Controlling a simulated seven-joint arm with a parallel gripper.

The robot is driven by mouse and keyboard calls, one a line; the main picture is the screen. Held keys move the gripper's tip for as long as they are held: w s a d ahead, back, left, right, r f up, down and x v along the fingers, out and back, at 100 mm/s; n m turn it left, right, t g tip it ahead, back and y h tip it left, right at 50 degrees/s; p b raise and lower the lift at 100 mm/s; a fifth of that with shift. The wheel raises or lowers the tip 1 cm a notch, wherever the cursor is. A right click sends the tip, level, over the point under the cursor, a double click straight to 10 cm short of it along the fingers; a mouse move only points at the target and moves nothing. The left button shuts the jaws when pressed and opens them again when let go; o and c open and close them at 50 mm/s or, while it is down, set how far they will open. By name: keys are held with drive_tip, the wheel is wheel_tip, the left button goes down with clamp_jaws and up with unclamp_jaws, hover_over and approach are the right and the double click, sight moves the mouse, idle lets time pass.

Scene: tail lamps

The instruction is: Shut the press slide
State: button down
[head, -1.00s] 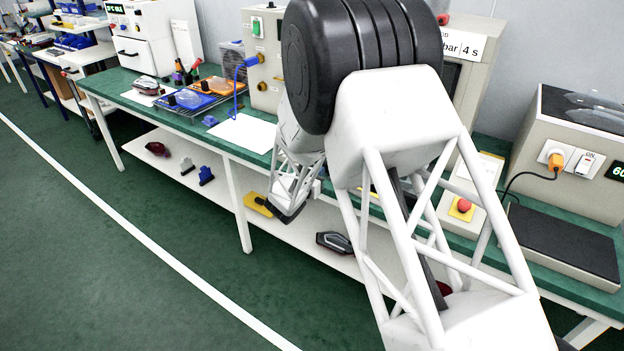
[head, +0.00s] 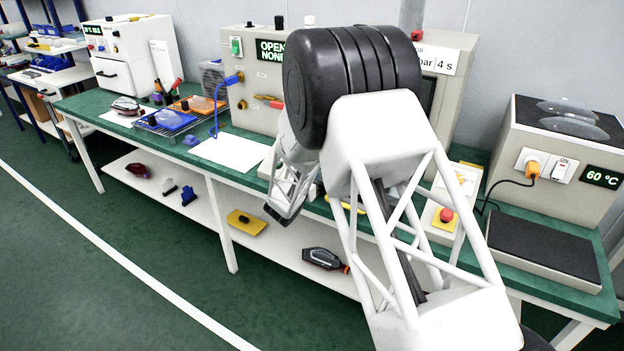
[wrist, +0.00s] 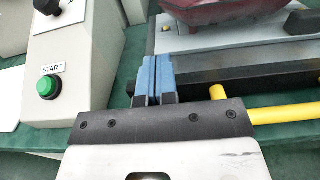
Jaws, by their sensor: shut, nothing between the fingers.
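In the wrist view my gripper (wrist: 156,80) has its blue fingertips pressed together with nothing between them. The yellow handle (wrist: 280,112) of the press slide lies just right of and below the fingers, its short yellow post running back toward the dark slide front (wrist: 240,82). The fingers look apart from the handle. A red lamp part (wrist: 230,10) rests on the light plate above the slide. In the head view my arm covers most of the press (head: 448,85), and only part of the yellow handle (head: 345,206) shows. The fingertips are hidden there.
A grey control box with a green START button (wrist: 48,87) stands left of the fingers. A red stop button (head: 446,215) is right of the press, by a heating unit (head: 560,150). A white sheet (head: 230,152) lies on the green bench. The lower shelf holds loose lamps.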

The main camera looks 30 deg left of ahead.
drive_tip(key=shift+w, duration=0.1)
drive_tip(key=w, duration=2.6)
drive_tip(key=shift+w, duration=0.25)
drive_tip(key=shift+s, duration=0.15)
drive_tip(key=shift+s, duration=6.95)
